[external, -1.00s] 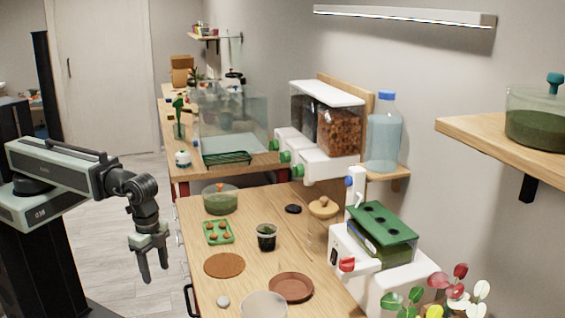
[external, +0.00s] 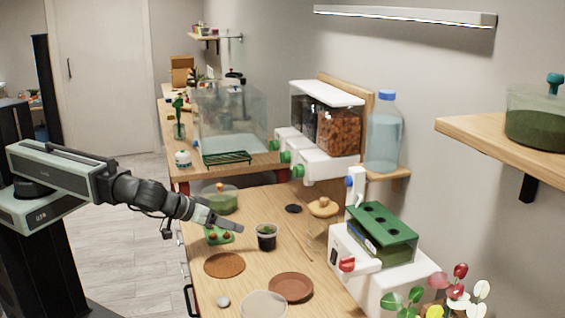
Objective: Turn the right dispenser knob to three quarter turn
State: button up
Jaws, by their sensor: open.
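The dispenser (external: 327,95) is a white-topped unit with clear bins on the back wall. The front bin holds brown chunks. Green knobs stick out to the left from its white lower bodies. The nearest knob (external: 298,171), on the right in the row, is green on a white spout body (external: 330,165). Its turn angle is too small to read. Two more green knobs (external: 285,157) (external: 274,146) sit farther back. My gripper (external: 236,226) is open and empty, stretched out over the table, in front of the small dark pot (external: 266,237) and well below and left of the knobs.
A green seedling tray (external: 219,236) is partly hidden beneath my gripper. A lidded green bowl (external: 221,198) and a glass tank (external: 228,115) stand behind. A brown mat (external: 224,265) and terracotta saucer (external: 291,287) lie in front. A water bottle (external: 384,135) stands right of the dispenser.

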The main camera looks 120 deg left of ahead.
jog(key=w+a+r+n+t+y+b, duration=0.2)
jog(key=w+a+r+n+y, duration=0.3)
jog(key=a, duration=0.3)
jog(key=n+t, duration=0.2)
jog(key=t, duration=0.1)
send_near(293, 173)
jog(key=a, duration=0.1)
jog(key=x, duration=0.8)
jog(key=shift+w+r, duration=0.1)
jog(key=shift+w, duration=0.3)
grip_shut()
